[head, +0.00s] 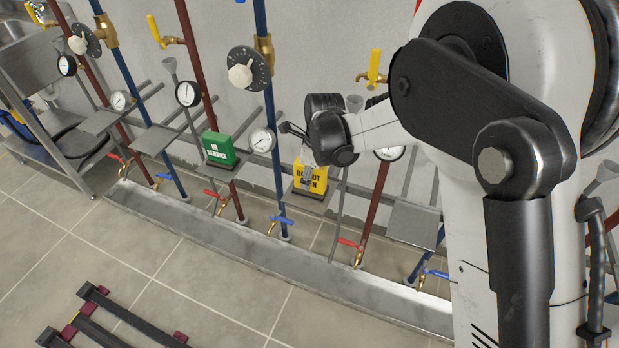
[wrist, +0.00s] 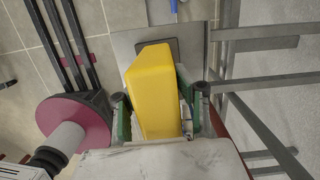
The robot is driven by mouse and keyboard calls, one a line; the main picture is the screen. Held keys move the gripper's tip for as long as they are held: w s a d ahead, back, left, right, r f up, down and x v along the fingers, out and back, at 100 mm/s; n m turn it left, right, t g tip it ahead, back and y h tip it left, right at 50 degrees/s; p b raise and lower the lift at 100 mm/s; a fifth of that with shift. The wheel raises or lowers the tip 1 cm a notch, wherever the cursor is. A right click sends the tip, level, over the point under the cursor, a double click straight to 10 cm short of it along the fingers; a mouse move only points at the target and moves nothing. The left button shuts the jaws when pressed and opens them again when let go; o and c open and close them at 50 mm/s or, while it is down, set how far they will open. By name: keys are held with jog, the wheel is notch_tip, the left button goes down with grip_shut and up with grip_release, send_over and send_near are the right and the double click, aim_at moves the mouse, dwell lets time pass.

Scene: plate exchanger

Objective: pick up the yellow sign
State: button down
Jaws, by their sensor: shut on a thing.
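The yellow sign (head: 309,180) stands on a small grey metal shelf in the middle of the head view, with dark lettering on its front. My gripper (head: 310,172) reaches down over it from above. In the wrist view the yellow sign (wrist: 152,90) shows as a plain yellow block, with my gripper's fingers (wrist: 160,112) on both sides of it. The gripper is shut on the sign. The sign is over the shelf plate (wrist: 130,45); I cannot tell whether it still touches it. My gripper hides part of the sign's top.
A green sign (head: 219,149) stands on the neighbouring shelf to the left. Red and blue pipes, gauges (head: 262,140) and valves stand close around. A metal trough (head: 250,245) runs along the floor below. The tiled floor in front is mostly clear.

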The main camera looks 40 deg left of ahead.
jog(key=shift+r, duration=0.7)
notch_tip(320, 180, up, 3)
jog(key=shift+f+p, duration=0.15)
jog(key=shift+p, duration=0.6)
jog(key=s+a+r+p, duration=0.2)
jog(key=s+r, duration=0.4)
jog(key=s, duration=0.5)
jog(key=shift+s+a+r, duration=0.2)
jog(key=shift+a+r, duration=0.15)
jog(key=shift+a, duration=0.05)
